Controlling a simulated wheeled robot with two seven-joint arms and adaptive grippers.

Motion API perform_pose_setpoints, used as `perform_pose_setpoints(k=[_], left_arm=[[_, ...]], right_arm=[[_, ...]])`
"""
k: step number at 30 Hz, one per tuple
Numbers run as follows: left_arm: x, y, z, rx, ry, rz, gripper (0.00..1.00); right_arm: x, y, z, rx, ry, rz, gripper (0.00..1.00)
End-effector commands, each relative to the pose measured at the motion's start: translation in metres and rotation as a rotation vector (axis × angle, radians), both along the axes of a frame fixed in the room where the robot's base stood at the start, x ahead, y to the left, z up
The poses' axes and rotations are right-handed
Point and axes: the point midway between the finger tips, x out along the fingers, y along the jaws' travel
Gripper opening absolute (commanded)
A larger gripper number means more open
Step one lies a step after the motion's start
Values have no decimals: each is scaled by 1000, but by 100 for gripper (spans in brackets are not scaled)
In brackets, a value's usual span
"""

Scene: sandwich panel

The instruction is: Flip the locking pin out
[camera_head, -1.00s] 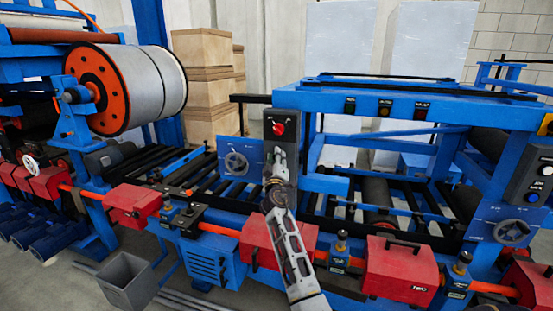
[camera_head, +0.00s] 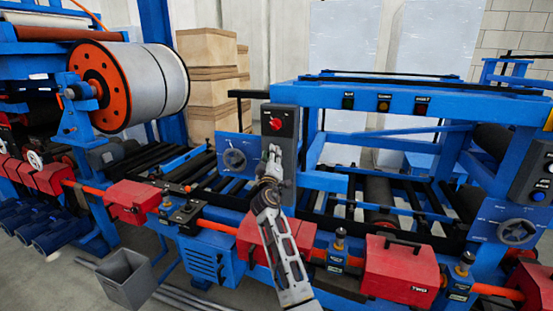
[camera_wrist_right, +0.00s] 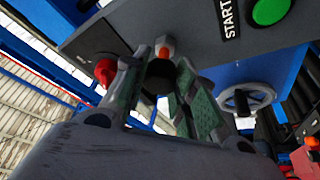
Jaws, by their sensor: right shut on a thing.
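The grey control panel (camera_head: 284,143) stands upright on the blue machine frame, with a red knob (camera_head: 275,123) on its upper face. My right gripper (camera_head: 272,156) is in front of the panel, below the knob. The red knob (camera_wrist_right: 105,72) is beside the left finger there. My left gripper is out of view.
A grey handwheel (camera_head: 235,160) is left of the panel and also shows in the right wrist view (camera_wrist_right: 246,98). A green button (camera_wrist_right: 270,10) is by a START label. Red boxes (camera_head: 400,271) and rollers line the machine. A grey bin (camera_head: 127,278) stands on the floor.

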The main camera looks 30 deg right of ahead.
Motion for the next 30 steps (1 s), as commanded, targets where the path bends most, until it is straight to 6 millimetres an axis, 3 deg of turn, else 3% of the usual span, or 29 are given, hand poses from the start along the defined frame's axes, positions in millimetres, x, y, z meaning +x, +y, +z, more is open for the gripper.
perform_pose_setpoints(k=[11, 12, 17, 30], left_arm=[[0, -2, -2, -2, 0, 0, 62], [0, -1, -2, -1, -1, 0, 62], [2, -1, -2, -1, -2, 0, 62], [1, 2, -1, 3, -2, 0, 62]], right_arm=[[0, 6, -4, 4, 7, 2, 0], [0, 6, -5, 4, 7, 2, 30], [0, 6, -4, 3, 6, 2, 49], [-2, 6, -2, 2, 3, 1, 49]])
